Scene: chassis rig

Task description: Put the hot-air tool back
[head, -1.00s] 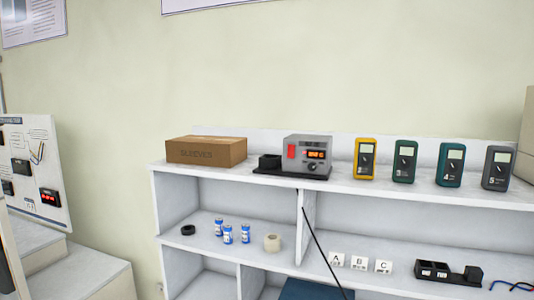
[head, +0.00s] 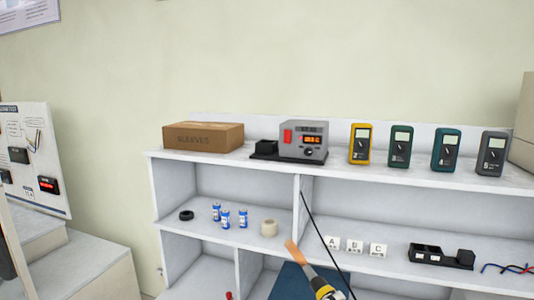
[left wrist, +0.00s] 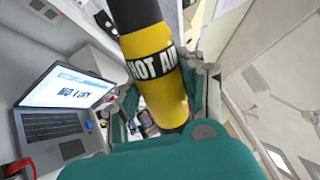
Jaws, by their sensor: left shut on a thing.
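The hot-air tool, yellow and black with a "HOT AIR" label, fills the upper middle of the left wrist view (left wrist: 158,70). My left gripper (left wrist: 168,100) is shut around its body. In the head view the tool (head: 324,290) pokes up from the bottom edge, its orange-tan end pointing up and left, below the top shelf. The gripper itself is not clear there. The grey station (head: 303,140) with a red switch and lit orange display stands on the top shelf. A black cradle (head: 266,151) sits at its left and looks empty. My right gripper is not in view.
A brown sleeves box (head: 203,137) stands left of the cradle; several meters (head: 360,144) stand right of the station. A black cable (head: 318,230) hangs in front of the shelves. Blue cans (head: 225,218), a tape roll (head: 269,228) and letter cards (head: 355,247) occupy the middle shelf.

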